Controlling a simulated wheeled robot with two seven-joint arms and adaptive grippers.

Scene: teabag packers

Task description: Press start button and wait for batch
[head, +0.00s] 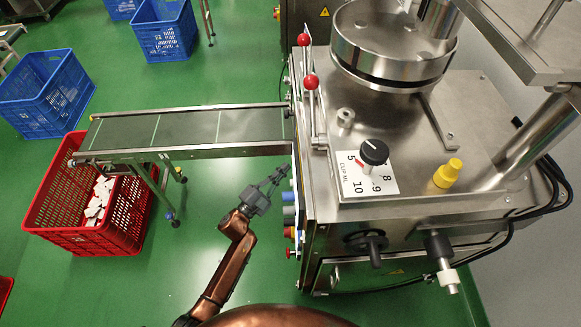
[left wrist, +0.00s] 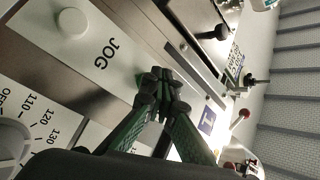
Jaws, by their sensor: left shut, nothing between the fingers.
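The steel packing machine (head: 400,215) stands at the right, with its button panel on its left side, seen edge-on in the head view. A blue knob (head: 288,197) and a red button (head: 288,232) stick out from that panel. My left gripper (head: 278,174) is shut and empty, its tips close to the panel above the blue knob. In the left wrist view, the shut fingertips (left wrist: 158,78) lie over the panel beside the JOG label. A white button (left wrist: 72,22) sits near that label. I cannot pick out a start button, and contact is unclear. My right gripper is out of view.
A conveyor (head: 185,130) runs left from the machine. A red crate (head: 55,225) with white packs stands below its far end. Blue crates (head: 45,90) stand at the upper left. Red-balled levers (head: 310,82) rise at the machine's edge. Green floor is free around my arm.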

